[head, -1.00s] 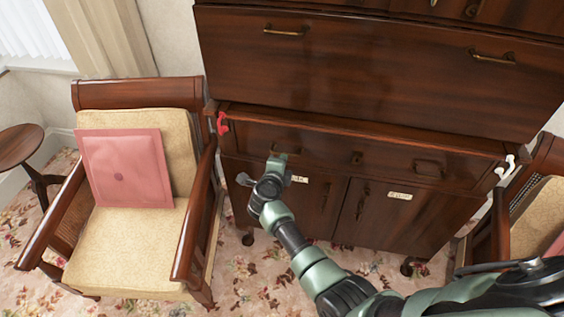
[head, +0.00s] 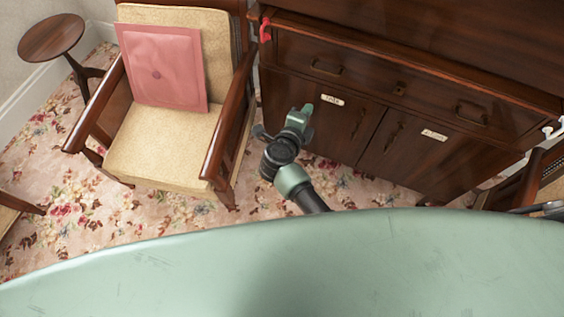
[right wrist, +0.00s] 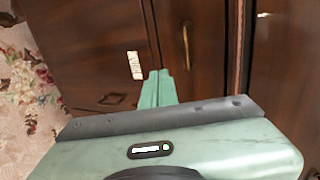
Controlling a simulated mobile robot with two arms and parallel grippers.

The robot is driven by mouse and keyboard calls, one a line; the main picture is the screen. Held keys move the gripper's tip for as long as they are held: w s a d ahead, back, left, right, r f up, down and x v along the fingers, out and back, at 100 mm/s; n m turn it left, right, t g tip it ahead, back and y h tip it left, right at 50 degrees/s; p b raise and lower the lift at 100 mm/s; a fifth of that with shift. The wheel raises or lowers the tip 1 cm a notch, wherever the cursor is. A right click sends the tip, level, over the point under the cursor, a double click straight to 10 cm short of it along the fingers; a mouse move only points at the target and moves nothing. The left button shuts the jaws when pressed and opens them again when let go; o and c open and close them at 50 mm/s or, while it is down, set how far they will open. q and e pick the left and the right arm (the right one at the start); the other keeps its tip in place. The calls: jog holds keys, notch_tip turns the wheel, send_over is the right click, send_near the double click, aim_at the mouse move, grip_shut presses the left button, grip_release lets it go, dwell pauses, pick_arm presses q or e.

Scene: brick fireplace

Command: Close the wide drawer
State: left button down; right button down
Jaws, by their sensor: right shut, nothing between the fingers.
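The wide drawer (head: 375,84) is dark wood with two brass pull handles and a keyhole plate, below the cabinet's ledge. Its front looks about flush with the cabinet; I cannot tell whether a small gap remains. My right gripper (head: 305,112) is shut and empty, in front of the left cabinet door, below and left of the drawer's left handle (head: 327,68). In the right wrist view, the closed green fingers (right wrist: 158,85) point at the drawer front (right wrist: 205,50) and its handle (right wrist: 187,45). Contact cannot be told. My left gripper is not in view.
Two lower doors (head: 345,125) with pale labels are closed. An armchair (head: 165,140) with a pink cushion (head: 162,68) stands left of the cabinet. A round side table (head: 50,38) is farther left. Another chair (head: 515,185) is at the right. Flowered carpet (head: 85,215) is open at lower left.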

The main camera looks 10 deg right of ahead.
jog(key=s+a, duration=0.4)
jog(key=s, duration=0.3)
jog(key=s+a, duration=0.5)
jog(key=s, duration=0.3)
jog(key=shift+s+a, duration=0.2)
jog(key=shift+s, duration=0.05)
